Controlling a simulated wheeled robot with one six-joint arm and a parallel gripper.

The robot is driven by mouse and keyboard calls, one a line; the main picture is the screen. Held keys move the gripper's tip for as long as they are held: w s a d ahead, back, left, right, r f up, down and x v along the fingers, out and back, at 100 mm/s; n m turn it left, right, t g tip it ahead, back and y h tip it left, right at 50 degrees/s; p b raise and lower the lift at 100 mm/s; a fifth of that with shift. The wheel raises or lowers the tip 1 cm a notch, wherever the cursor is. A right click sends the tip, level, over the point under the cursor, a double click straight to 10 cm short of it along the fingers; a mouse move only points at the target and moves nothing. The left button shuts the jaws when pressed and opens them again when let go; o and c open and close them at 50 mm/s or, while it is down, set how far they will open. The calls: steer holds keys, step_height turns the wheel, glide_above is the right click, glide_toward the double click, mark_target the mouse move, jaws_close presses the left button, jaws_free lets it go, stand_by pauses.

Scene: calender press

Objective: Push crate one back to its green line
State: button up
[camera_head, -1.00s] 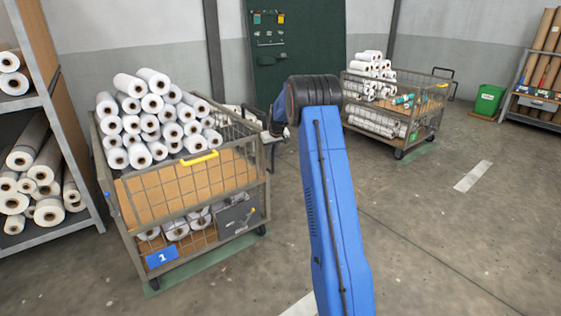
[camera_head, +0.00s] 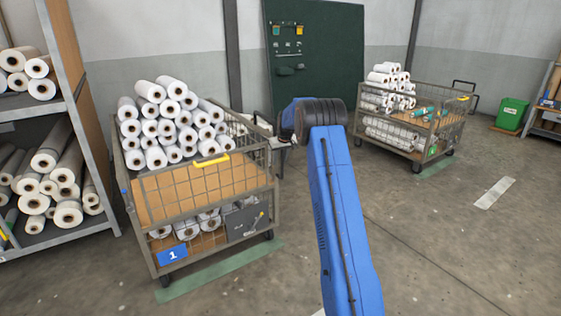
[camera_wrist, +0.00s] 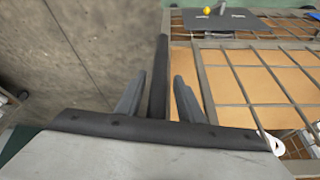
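Crate one (camera_head: 205,190) is a wire-mesh cart with a blue "1" label, a yellow handle and white rolls piled in it. It stands at the left in the head view. Its green line (camera_head: 222,270) is a strip on the floor along its near side, mostly clear of the cart. The front wheel is close to the strip's back edge. Contact is unclear.
A rack of rolls (camera_head: 50,120) stands close to the cart's left. A second cart (camera_head: 415,120) with rolls stands at the back right, near a green bin (camera_head: 511,114). A dark green board (camera_head: 318,60) is at the wall. The floor at front right is free.

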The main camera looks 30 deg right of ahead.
steer(key=shift+s, duration=0.1)
steer(key=d+v, duration=0.1)
steer(key=v, duration=1.6)
steer(key=shift+a+r, duration=0.2)
steer(key=shift+a, duration=0.2)
steer(key=s+a+r, duration=0.4)
steer(key=s+a, duration=0.3)
steer(key=s, duration=0.3)
steer(key=s+a+r, duration=0.4)
steer(key=s+a, duration=0.4)
steer(key=s, duration=0.2)
steer(key=s+a+r, duration=0.4)
steer(key=s+a, duration=0.3)
steer(key=s, duration=0.3)
steer(key=s+a+f, duration=0.3)
steer(key=s+f, duration=0.1)
steer(key=s, duration=0.7)
steer(key=s+a+f+n, duration=0.1)
steer(key=s+a+f, duration=0.2)
steer(key=s, duration=0.8)
steer(key=s+a+f, duration=0.3)
steer(key=s+f, duration=0.2)
steer(key=s, duration=0.6)
steer(key=shift+s+a+f+y, duration=0.2)
steer(key=shift+a+f+y, duration=0.1)
steer(key=shift+a+f, duration=0.05)
